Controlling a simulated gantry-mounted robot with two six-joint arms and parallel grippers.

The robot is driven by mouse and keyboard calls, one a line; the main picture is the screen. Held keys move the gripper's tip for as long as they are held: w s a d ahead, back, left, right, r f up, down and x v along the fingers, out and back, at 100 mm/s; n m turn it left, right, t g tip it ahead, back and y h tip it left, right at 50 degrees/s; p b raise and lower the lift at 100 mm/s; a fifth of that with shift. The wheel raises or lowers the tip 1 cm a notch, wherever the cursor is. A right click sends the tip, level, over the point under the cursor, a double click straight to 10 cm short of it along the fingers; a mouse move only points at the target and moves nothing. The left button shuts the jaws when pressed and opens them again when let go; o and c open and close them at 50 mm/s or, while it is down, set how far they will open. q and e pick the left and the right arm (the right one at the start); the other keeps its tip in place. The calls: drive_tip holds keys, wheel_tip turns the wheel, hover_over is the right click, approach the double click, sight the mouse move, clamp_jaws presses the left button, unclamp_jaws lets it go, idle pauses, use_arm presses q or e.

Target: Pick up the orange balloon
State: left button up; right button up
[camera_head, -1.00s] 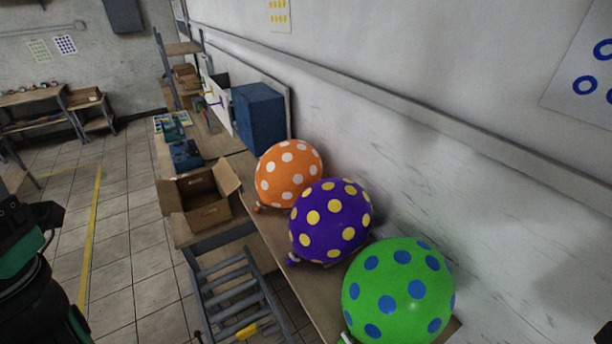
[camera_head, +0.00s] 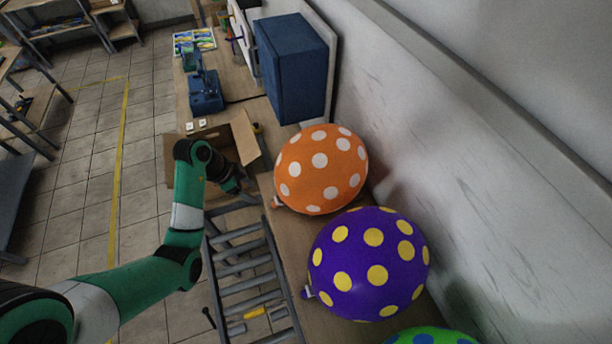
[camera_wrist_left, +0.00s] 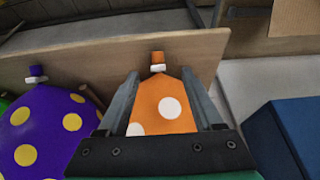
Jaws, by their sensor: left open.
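The orange balloon (camera_head: 321,168) with white dots rests on the wooden table beside the wall in the head view. In the left wrist view, the neck end of the orange balloon (camera_wrist_left: 163,103) shows between the fingers, with its tied tip pointing toward the table edge. My left gripper (camera_head: 254,194) is just left of the balloon near the table edge. In the left wrist view, my left gripper (camera_wrist_left: 166,80) is open, its two fingers on either side of the balloon's narrow end. I cannot tell whether they touch it. My right gripper is not in view.
A purple balloon with yellow dots (camera_head: 368,264) sits close in front, and a green one (camera_head: 433,336) is at the bottom edge. A blue box (camera_head: 291,66) stands behind. An open cardboard box (camera_head: 243,139) and a metal ladder (camera_head: 250,268) are to the left.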

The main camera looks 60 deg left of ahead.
sight(272, 205)
use_arm(q)
drive_tip(key=shift+d+x, duration=0.15)
drive_tip(key=shift+x, duration=2.75)
drive_tip(key=shift+d+x, duration=0.15)
drive_tip(key=shift+x, duration=2.7)
drive_tip(key=shift+w+r, duration=0.1)
clamp_jaws()
